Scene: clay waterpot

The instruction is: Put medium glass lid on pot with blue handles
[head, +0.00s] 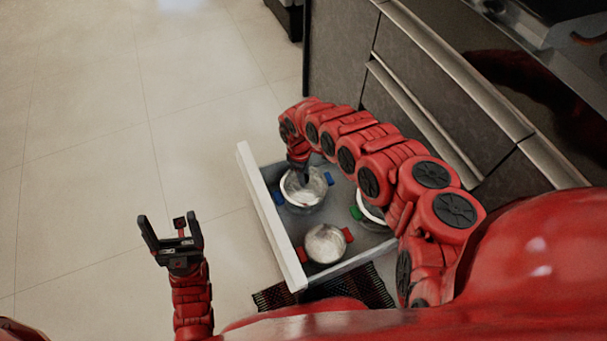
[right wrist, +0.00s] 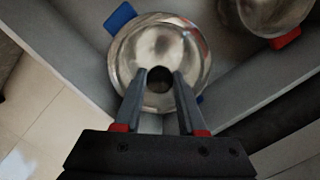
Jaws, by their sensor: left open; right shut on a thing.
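The pot with blue handles (head: 303,204) is in the open drawer at its far end; in the right wrist view its blue handle (right wrist: 120,18) shows at upper left. My right gripper (right wrist: 159,78) is over this pot, shut on the dark knob of the glass lid (right wrist: 180,52). The clear lid lies over the pot's opening in this view, and I cannot tell whether its rim touches the pot. In the head view my right gripper (head: 301,178) partly covers the pot. My left gripper (head: 170,222) is open and empty, left of the drawer.
The drawer's pale front (head: 270,220) bounds the pots on the left. A pot with red handles (head: 325,244) stands nearer me, and a green-handled pot (head: 371,213) is partly hidden by my right arm. A dark mat (head: 372,286) lies below. The floor at left is clear.

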